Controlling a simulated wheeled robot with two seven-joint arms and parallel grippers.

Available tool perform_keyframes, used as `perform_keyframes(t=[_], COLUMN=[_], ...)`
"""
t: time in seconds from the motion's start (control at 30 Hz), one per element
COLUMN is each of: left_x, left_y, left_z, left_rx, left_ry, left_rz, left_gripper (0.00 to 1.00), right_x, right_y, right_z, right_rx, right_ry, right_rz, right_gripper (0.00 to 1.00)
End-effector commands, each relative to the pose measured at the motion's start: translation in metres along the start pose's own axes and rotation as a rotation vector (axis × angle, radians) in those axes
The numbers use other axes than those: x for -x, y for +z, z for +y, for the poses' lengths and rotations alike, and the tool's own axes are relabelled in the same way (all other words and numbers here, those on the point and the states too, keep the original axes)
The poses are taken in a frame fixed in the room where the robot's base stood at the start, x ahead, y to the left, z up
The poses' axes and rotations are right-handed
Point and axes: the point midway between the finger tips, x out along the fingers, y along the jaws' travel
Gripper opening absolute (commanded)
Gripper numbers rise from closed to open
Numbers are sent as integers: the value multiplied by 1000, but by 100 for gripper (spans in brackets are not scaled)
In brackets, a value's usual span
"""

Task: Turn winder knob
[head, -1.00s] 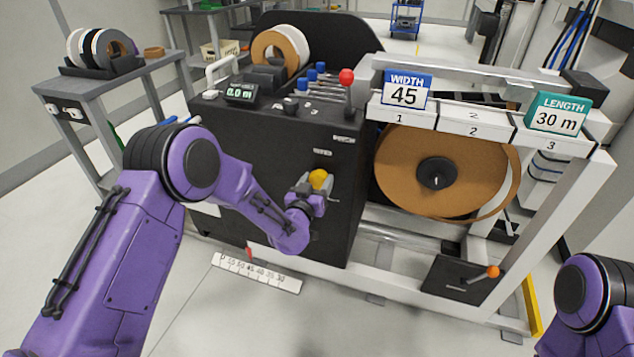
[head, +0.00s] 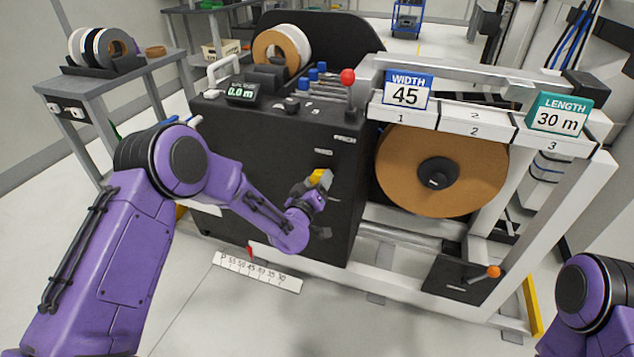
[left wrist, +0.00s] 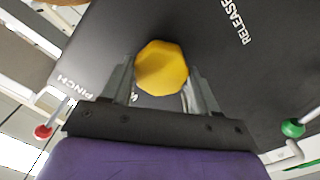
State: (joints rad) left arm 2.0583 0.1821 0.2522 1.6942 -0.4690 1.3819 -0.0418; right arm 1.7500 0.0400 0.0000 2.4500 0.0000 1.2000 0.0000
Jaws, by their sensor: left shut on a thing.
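The yellow winder knob (head: 321,177) is on the front of the black machine cabinet (head: 270,140). In the left wrist view the knob (left wrist: 161,67) is a faceted yellow disc between the two fingers. My left gripper (head: 318,184) is shut on the knob, with a finger on each side of it. The wrist view also shows the left gripper (left wrist: 163,85) close to the cabinet face, with the labels PINCH and RELEASE around it. The right arm shows only in part at the lower right of the head view, and its gripper is out of view.
A large brown banding roll (head: 440,170) hangs right of the cabinet. A red-ball lever (head: 347,78) stands on top, and an orange-knob crank (head: 493,272) sits low at right. A white scale strip (head: 257,271) lies on the floor. Red (left wrist: 43,131) and green (left wrist: 293,128) knobs flank the gripper.

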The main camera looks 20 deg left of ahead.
Motion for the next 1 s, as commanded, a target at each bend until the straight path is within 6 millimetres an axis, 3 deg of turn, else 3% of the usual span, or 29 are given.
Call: perform_keyframes(t=[0.27, 0.3, 0.37, 0.73, 1.0], left_x=[1, 1, 1, 8, 69], left_y=[2, 2, 1, 1, 1], left_z=[0, 0, 0, 0, 1], left_rx=[1, 1, 0, 0, -1], left_ry=[0, 0, 0, 0, 0], left_rz=[-4, -4, -4, -3, -6], left_gripper=[29, 62, 82, 83, 83], right_x=[0, 0, 0, 1, 6], right_y=[0, 0, 0, 0, -2], right_z=[0, 0, 0, 0, 0], right_rx=[0, 0, 0, 0, 0], right_ry=[0, 0, 0, 0, 0], right_rz=[0, 0, 0, 0, 0], right_gripper=[51, 51, 51, 51, 51])
